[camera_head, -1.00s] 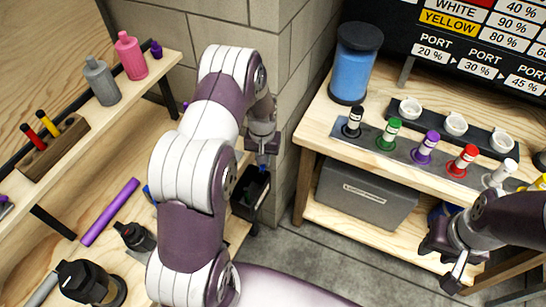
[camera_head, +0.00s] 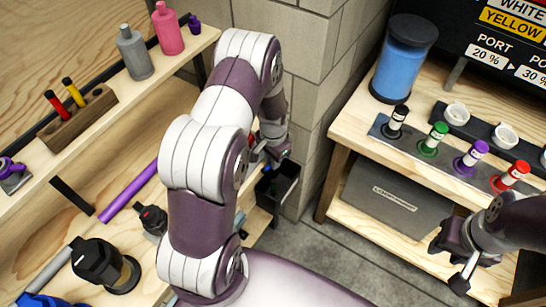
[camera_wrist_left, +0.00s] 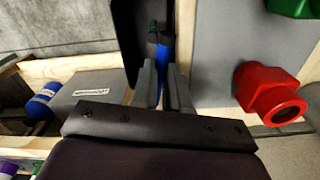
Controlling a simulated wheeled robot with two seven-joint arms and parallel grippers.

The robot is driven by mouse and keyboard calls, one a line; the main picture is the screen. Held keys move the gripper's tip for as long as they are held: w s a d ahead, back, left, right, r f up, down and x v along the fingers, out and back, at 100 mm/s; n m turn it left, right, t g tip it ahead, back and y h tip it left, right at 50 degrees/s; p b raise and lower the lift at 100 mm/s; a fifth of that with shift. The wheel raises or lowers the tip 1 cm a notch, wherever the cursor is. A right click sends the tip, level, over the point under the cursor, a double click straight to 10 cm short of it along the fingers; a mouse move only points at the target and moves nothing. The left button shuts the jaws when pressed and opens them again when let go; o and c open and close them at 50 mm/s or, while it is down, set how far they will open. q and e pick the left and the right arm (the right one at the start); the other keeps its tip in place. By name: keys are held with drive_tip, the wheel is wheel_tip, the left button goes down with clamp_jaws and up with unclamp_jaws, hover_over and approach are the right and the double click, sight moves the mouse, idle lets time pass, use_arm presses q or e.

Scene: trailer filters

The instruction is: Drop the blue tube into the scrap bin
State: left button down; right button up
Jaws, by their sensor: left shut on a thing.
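My left gripper (camera_head: 268,158) is shut on the blue tube (camera_wrist_left: 163,62), which shows between its two grey fingers (camera_wrist_left: 163,88) in the left wrist view. In the head view the gripper is close above the small black bin (camera_head: 288,190), over its open top. My arm and gripper hide part of the bin and most of the tube there. In the wrist view the dark bin (camera_wrist_left: 128,35) lies beyond the fingertips. My right gripper (camera_head: 450,262) is at the lower right, its fingers apart and empty.
A purple tube (camera_head: 130,190) lies on the left bench beside black fittings (camera_head: 100,265). A shelf above holds bottles (camera_head: 135,55). The right bench carries a blue canister (camera_head: 402,65) and several small colored bottles (camera_head: 435,138); a grey case (camera_head: 390,200) sits below. A block wall stands behind the bin.

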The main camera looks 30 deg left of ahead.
use_arm(q)
drive_tip(key=shift+d, duration=0.1)
drive_tip(key=c, duration=1.1)
unclamp_jaws()
drive_tip(key=shift+o, duration=0.2)
drive_tip(key=shift+r, duration=0.1)
wheel_tip(320, 180, up, 13)
drive_tip(key=shift+f, duration=0.2)
drive_tip(key=s+d+r+n, duration=0.1)
drive_tip(key=s+d+r, duration=0.1)
drive_tip(key=s+d, duration=0.2)
drive_tip(key=s+d+r+n+t, duration=0.1)
drive_tip(key=s+d+r+n, duration=0.1)
drive_tip(key=s, duration=0.7)
drive_tip(key=shift+d+r+n, duration=0.3)
drive_tip(key=shift+d+r, duration=0.25)
drive_tip(key=shift+d, duration=0.55)
